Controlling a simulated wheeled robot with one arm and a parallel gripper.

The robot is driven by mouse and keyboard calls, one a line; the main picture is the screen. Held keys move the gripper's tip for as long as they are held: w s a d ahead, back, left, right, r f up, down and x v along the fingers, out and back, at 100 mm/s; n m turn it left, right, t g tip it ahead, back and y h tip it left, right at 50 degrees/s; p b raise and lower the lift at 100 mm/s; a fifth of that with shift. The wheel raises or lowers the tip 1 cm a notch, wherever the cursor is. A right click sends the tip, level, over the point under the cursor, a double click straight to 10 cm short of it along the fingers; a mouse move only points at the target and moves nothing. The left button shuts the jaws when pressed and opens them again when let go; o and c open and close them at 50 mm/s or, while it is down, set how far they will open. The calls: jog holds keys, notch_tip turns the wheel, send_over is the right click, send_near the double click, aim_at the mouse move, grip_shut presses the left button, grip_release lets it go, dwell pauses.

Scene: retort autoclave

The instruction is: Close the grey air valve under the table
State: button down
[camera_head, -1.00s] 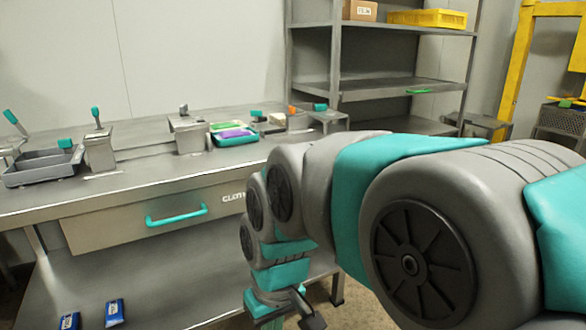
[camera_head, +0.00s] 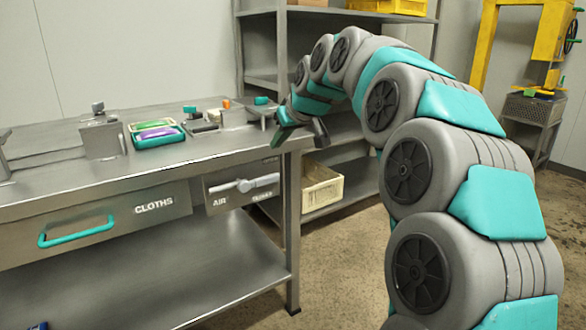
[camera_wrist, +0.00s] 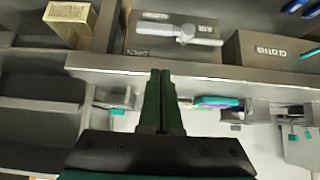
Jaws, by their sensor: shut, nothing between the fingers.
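The grey air valve (camera_head: 245,186) has a bar-shaped handle lying nearly level, its right end slightly higher. It sits on a metal panel (camera_head: 215,200) marked AIR, under the tabletop's front edge at the right. The valve also shows upside down near the top of the wrist view (camera_wrist: 185,32), next to the word OPEN. My gripper (camera_wrist: 161,75) is shut and empty, its fingertips apart from the valve. In the head view my gripper (camera_head: 298,140) is near the table's right front corner, higher than the valve and to its right.
The steel table (camera_head: 215,155) carries a coloured tray (camera_head: 156,134) and metal fixtures. A drawer marked CLOTHS (camera_head: 110,222) is left of the valve. A cream crate (camera_head: 321,188) sits on the shelf behind. The space before the valve looks clear.

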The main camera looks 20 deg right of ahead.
aim_at(268, 156)
jog(key=shift+w+d+r, duration=0.2)
jog(key=shift+w+d, duration=0.1)
jog(key=shift+d, duration=0.15)
jog(key=x, duration=1)
jog(key=shift+w+f+p, duration=0.1)
jog(key=shift+w+p, duration=0.05)
jog(key=shift+p, duration=0.15)
jog(key=shift+f, duration=1.85)
jog(key=shift+f, duration=0.1)
